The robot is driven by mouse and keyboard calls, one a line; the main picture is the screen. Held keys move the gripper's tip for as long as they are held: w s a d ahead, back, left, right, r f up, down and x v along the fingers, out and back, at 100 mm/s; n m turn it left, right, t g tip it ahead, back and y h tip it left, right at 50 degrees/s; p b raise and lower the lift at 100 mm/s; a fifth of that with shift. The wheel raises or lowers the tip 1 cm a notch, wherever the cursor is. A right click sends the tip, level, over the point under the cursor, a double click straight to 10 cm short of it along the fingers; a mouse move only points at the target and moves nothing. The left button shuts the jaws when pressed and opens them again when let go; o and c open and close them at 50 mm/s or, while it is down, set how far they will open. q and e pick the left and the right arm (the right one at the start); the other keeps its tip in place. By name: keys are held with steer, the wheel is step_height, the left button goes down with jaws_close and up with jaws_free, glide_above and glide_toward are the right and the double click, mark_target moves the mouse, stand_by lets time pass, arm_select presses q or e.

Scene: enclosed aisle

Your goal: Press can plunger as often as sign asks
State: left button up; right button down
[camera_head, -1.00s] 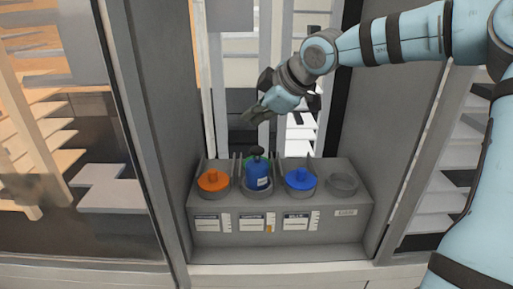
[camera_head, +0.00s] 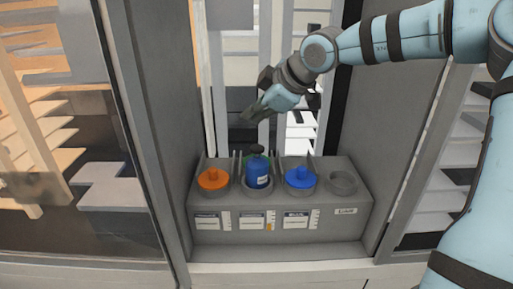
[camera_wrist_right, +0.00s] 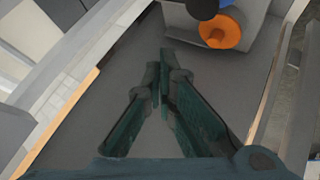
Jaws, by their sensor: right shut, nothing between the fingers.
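In the right wrist view, a dark round top (camera_wrist_right: 202,8) shows at the upper edge. My right gripper (camera_head: 247,117) is above and behind the can, apart from it, shut and empty. Its fingers show in the right wrist view (camera_wrist_right: 163,58). Several white label signs (camera_head: 251,221) sit on the rack front; most of their writing is too small to read. My left gripper is not in view.
An orange-capped container (camera_head: 213,179) stands left of the can and a blue-capped one (camera_head: 300,177) right of it. An empty round well (camera_head: 342,182) is at the far right. Something green (camera_head: 263,156) is behind the can. Grey walls close in both sides.

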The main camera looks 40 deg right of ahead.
mark_target(259, 146)
stand_by(0.7)
steer(key=r+n+p, duration=0.1)
steer(key=n+p, duration=0.2)
steer(key=n, duration=0.2)
steer(key=d+r+n+g+p, duration=0.1)
steer(key=n+p, duration=0.2)
steer(key=n, duration=0.3)
steer(key=r+n+h+p, duration=0.1)
steer(key=r+n+p, duration=0.1)
steer(key=n, duration=0.4)
steer(key=shift+w+d+g+p, duration=0.25)
steer(key=shift+d+g+p, duration=0.15)
steer(key=shift+p, duration=0.4)
steer(key=shift+a+f, duration=0.1)
steer(key=shift+f, duration=0.05)
step_height(259, 146, down, 9)
steer(key=b, duration=0.7)
steer(key=shift+r, duration=0.2)
steer(key=shift+b, duration=0.3)
